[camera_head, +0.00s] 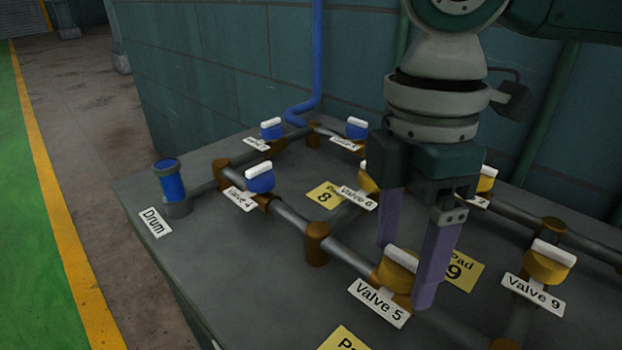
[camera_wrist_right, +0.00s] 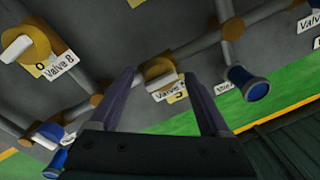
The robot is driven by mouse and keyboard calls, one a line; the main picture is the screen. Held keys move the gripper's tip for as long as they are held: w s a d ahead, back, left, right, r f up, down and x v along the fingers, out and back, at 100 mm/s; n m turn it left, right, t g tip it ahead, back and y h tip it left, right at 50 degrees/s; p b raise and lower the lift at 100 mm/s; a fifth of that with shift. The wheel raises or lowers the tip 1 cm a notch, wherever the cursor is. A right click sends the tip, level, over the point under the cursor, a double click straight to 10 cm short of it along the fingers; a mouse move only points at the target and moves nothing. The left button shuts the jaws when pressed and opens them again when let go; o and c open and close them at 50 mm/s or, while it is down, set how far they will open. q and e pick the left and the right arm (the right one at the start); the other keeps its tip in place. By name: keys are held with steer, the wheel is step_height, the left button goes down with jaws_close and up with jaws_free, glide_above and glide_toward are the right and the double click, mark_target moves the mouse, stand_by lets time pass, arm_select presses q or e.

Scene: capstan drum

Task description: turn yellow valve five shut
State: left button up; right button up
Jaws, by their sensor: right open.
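Valve 5 (camera_head: 393,277) is yellow with a white bar handle (camera_head: 402,259), mounted on a grey pipe, with a white "Valve 5" label (camera_head: 380,303) in front of it. My right gripper (camera_head: 407,273) points down at this valve with its two purple fingers apart. In the head view one finger is behind the handle and the other covers the valve's right side. In the right wrist view the valve (camera_wrist_right: 160,72) shows between the open fingertips (camera_wrist_right: 160,78). I cannot tell whether a finger touches it. My left gripper is not in view.
Yellow Valve 9 (camera_head: 548,264) stands to the right, and another yellow valve (camera_head: 369,178) is behind. Blue Valve 4 (camera_head: 260,180) and a blue drum (camera_head: 171,182) are to the left. Pipes (camera_head: 290,216) link the valves. Bare panel (camera_head: 240,265) lies at the front left.

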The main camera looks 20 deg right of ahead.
steer(key=shift+c, duration=0.4)
jaws_close()
steer(key=shift+r+p, duration=0.15)
steer(key=shift+p, duration=0.4)
steer(key=m+p, duration=0.1)
steer(key=p, duration=0.1)
steer(key=m+p, duration=0.2)
steer(key=p, duration=0.1)
steer(key=m+p, duration=0.1)
steer(key=p, duration=0.1)
steer(key=shift+s+r+m+p, duration=0.1)
steer(key=shift+r+m+p, duration=0.15)
steer(key=shift+m+p, duration=0.05)
steer(key=m+p, duration=0.7)
steer(key=p, duration=0.1)
steer(key=shift+f+y, duration=0.15)
steer(key=shift+y, duration=0.25)
steer(key=m+p, duration=0.2)
steer(key=m, duration=0.2)
steer(key=shift+f+t+p, duration=0.1)
steer(key=shift+t+p, duration=0.25)
steer(key=shift+t, duration=0.05)
steer(key=shift+m+p, duration=0.5)
steer(key=shift+m, duration=0.6)
steer(key=shift+d+f, duration=0.1)
steer(key=shift+f, duration=0.05)
